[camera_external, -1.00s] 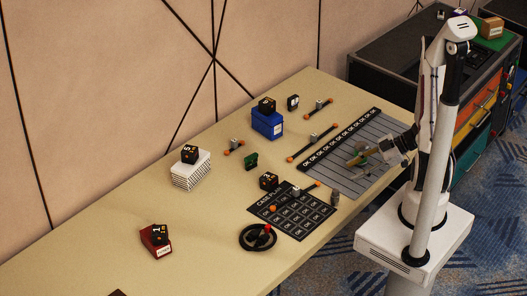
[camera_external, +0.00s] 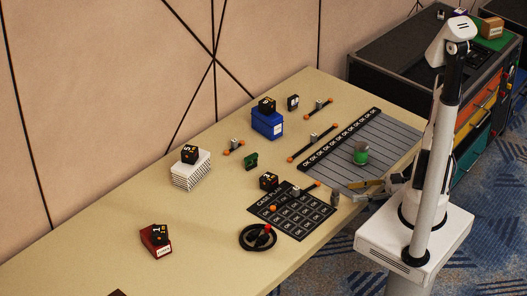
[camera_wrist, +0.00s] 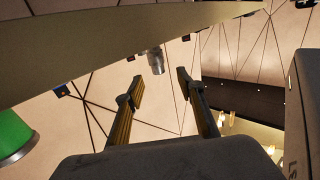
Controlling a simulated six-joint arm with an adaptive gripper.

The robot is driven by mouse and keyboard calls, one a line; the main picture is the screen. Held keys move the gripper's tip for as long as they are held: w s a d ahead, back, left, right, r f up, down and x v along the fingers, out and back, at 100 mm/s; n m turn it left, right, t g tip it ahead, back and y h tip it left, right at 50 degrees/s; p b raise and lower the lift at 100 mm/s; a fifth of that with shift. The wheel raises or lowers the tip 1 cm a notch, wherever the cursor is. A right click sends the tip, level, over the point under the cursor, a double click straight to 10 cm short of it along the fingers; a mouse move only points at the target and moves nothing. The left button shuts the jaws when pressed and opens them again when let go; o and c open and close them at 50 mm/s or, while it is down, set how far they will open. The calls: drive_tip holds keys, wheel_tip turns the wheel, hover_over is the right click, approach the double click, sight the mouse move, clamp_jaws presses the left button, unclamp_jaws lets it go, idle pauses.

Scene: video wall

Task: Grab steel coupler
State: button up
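A small grey steel cylinder, which looks like the steel coupler (camera_external: 334,198), stands upright near the table's front edge, beside the right corner of the black card. In the wrist view it shows as a shiny metal cylinder (camera_wrist: 156,62) beyond the fingertips, in line with the gap between them. My gripper (camera_external: 359,190) is low at the table's front edge, just right of the cylinder. In the wrist view my gripper (camera_wrist: 160,77) has its two yellow-sided fingers spread apart with nothing between them. Similar small grey cylinders sit at several orange-ended rods, such as one (camera_external: 314,138).
A green round item (camera_external: 361,154) stands on the grey slatted panel (camera_external: 385,140), also at the left of the wrist view (camera_wrist: 12,135). The black gridded card (camera_external: 290,228) and a black coil (camera_external: 258,238) lie left of the cylinder. A blue box (camera_external: 267,124) stands farther back.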

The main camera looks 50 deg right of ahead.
sight(336, 191)
drive_tip(key=shift+a, duration=0.1)
drive_tip(key=shift+a+r, duration=0.1)
idle(0.4)
drive_tip(key=shift+x, duration=0.9)
drive_tip(key=shift+w+a, duration=0.2)
drive_tip(key=shift+w, duration=0.05)
drive_tip(key=shift+r+x, duration=0.1)
drive_tip(key=shift+x, duration=0.6)
drive_tip(key=shift+r+x, duration=0.15)
drive_tip(key=shift+x, duration=0.55)
drive_tip(key=shift+w+a, duration=0.65)
drive_tip(key=shift+w, duration=0.35)
